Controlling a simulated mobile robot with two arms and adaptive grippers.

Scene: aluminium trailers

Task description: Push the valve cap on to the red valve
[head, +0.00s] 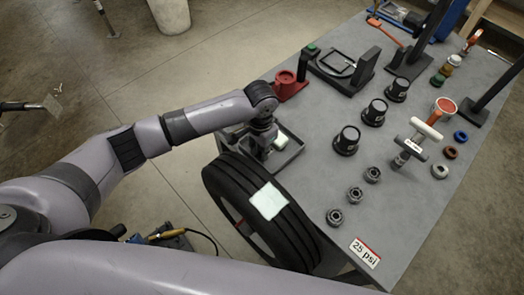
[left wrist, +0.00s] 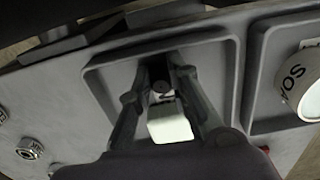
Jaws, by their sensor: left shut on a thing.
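My left gripper (head: 261,148) reaches down over a grey tray (head: 296,148) at the table's near left edge, just behind the tyre (head: 290,232). In the left wrist view its fingers (left wrist: 162,80) are closed around a small dark piece (left wrist: 162,90), apparently the valve cap; its details are unclear. A pale block (left wrist: 170,124) shows between the fingers in that view. In the head view a small red piece (head: 238,223) shows at the tyre's inner opening; it may be the red valve, but it is too small to tell. My right gripper is out of view.
A red fixture (head: 290,86) stands behind the tray. Black cups (head: 347,140), several metal nuts (head: 355,195) and a white-handled tool (head: 418,138) are on the table. A white roll (left wrist: 302,82) sits in the neighbouring compartment.

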